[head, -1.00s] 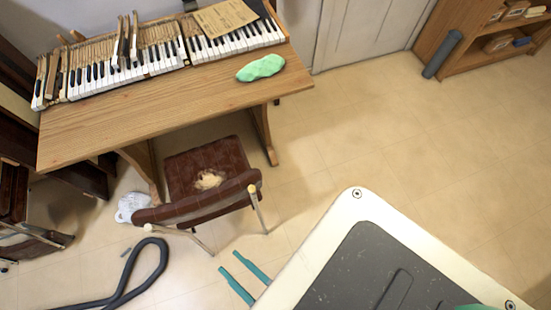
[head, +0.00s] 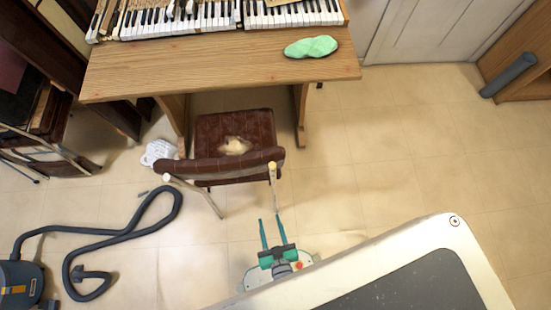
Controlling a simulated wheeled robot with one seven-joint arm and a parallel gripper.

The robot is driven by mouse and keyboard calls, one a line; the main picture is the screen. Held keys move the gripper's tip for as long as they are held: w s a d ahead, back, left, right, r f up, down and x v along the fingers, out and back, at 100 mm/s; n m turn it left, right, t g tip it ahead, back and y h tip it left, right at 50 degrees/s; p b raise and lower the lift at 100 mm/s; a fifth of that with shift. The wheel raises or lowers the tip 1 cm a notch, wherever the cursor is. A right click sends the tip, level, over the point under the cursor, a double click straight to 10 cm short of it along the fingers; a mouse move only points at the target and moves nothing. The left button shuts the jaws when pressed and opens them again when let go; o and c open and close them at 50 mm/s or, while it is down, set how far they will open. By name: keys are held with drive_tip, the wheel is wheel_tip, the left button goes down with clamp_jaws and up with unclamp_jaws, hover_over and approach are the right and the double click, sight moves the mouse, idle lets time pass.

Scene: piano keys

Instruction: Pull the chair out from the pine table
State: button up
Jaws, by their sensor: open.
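The chair (head: 220,166) has a brown padded seat with a worn pale patch and a curved brown backrest on light metal posts. It stands at the front of the pine table (head: 220,66), its backrest facing me and the far part of its seat close to the table's front edge. My gripper (head: 269,220) has two teal fingers, open and apart with nothing between them. It is just below the chair's right post in the picture; I cannot tell whether the right finger touches it.
Piano keys (head: 185,22) and a green cloth (head: 311,46) lie on the table. A vacuum cleaner (head: 20,282) with a looping dark hose (head: 125,232) is at lower left. A crumpled white thing (head: 158,152) lies left of the chair. The floor on the right (head: 400,150) is clear.

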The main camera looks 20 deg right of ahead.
drive_tip(key=m+g+h, duration=0.1)
drive_tip(key=m+g, duration=0.1)
approach(275, 194)
drive_tip(key=v, duration=0.3)
drive_tip(key=x, duration=1.4)
drive_tip(key=shift+a, duration=0.1)
